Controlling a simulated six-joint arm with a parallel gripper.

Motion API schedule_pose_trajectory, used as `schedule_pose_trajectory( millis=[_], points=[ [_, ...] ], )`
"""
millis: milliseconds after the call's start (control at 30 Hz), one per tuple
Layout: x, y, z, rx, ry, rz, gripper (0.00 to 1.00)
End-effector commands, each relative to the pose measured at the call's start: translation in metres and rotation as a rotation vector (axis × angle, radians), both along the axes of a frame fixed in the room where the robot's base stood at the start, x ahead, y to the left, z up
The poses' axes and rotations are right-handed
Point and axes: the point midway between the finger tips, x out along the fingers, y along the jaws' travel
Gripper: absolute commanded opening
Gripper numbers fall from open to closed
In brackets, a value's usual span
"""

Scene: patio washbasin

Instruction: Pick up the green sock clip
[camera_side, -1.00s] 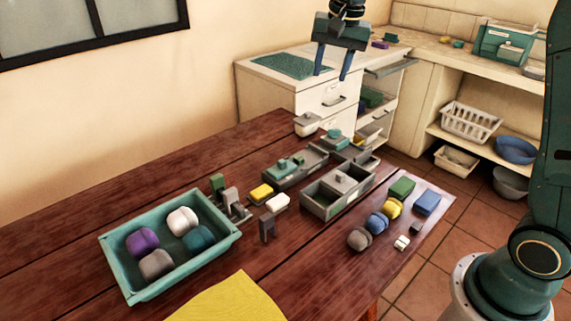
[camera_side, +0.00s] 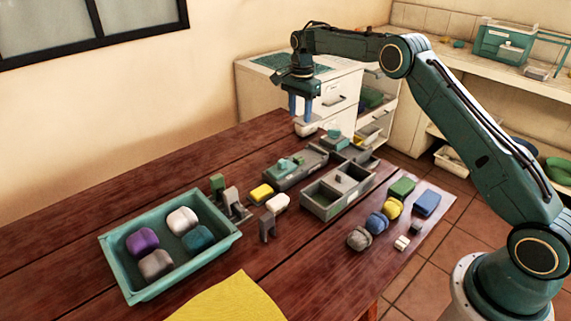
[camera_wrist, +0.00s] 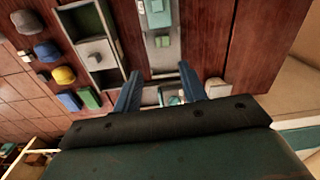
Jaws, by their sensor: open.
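A small green upright piece (camera_side: 217,183), which looks like the green sock clip, stands on the table just right of the teal tray. A grey upright piece (camera_side: 231,200) stands close in front of it and hides its lower part. My gripper (camera_side: 301,110) is open and empty, pointing down over the far end of the table, well behind and to the right of the green piece. In the wrist view my gripper (camera_wrist: 160,88) shows two blue fingers spread apart with nothing held. I cannot make out the green piece in the wrist view.
The teal tray (camera_side: 125,275) holds several rounded bundles. Grey compartment boxes (camera_side: 322,208) stand mid-table, and a pale lidded box (camera_side: 307,126) is just below my gripper. Coloured bundles (camera_side: 378,223) line the right edge. A yellow cloth (camera_side: 230,300) lies in front.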

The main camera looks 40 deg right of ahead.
Motion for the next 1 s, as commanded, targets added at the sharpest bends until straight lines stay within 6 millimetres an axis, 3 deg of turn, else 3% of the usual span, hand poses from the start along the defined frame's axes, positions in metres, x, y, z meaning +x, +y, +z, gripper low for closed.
schedule_pose_trajectory(
  millis=[200,667,1000],
  points=[
    [0.008,-0.008,-0.029,0.005,0.022,-0.072,0.42],
    [0.008,-0.008,-0.044,0.006,0.026,-0.082,0.42],
    [0.008,-0.008,-0.092,0.006,0.027,-0.081,0.42]
  ],
)
